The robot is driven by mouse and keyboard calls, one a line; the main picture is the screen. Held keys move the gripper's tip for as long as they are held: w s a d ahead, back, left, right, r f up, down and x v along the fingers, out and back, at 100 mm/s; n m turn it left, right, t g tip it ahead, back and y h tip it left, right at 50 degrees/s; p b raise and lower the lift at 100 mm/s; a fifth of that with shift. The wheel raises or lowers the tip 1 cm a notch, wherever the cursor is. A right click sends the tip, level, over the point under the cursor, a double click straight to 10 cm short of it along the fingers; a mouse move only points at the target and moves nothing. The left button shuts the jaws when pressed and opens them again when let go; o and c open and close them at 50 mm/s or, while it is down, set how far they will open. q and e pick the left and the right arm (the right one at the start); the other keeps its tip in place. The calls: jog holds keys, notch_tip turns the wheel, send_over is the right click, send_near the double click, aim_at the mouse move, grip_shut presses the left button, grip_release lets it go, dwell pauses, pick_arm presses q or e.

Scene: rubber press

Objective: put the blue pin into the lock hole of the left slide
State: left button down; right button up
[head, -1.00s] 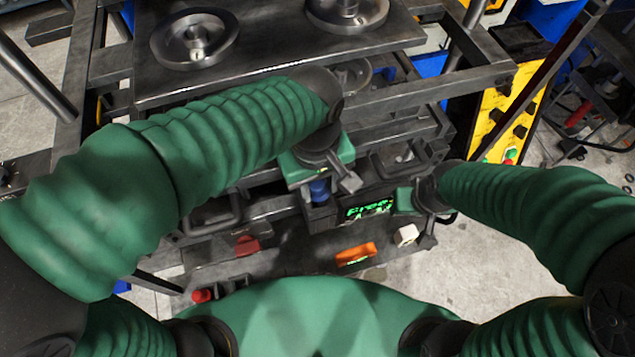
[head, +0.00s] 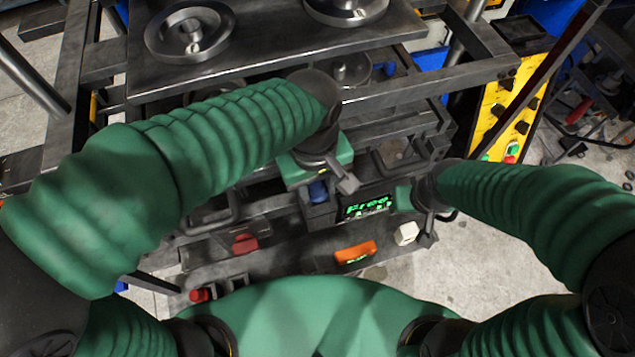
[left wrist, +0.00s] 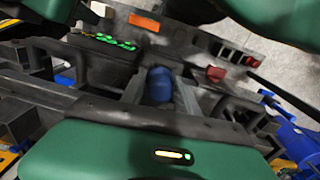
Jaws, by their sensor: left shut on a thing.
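The blue pin (head: 317,191) is below my left gripper (head: 320,188), beside the display box. In the left wrist view the blue pin (left wrist: 159,85) sits between the two grey fingers of my left gripper (left wrist: 160,98), which are shut on it. The pin's lower end is hidden. A dark slide with a bar handle (head: 212,212) lies left of the pin and looks like the left slide. I cannot make out its lock hole. My right gripper (head: 404,198) is beside the display's right side; its fingers are not clear.
A display with green letters (head: 367,207) is just right of the pin. A red switch (head: 244,243), an orange block (head: 355,252) and a white block (head: 406,233) are on the front panel. Press plates with handwheels (head: 190,31) overhang behind. A yellow control box (head: 508,105) stands right.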

pick_arm(q)
jog(key=shift+f, duration=0.1)
jog(key=c, duration=0.8)
grip_release()
jog(key=shift+c, duration=0.2)
notch_tip(320, 180, up, 17)
jog(key=b, duration=0.1)
jog(key=shift+s+a, duration=0.15)
jog(key=shift+a, duration=0.1)
jog(key=shift+f, duration=0.15)
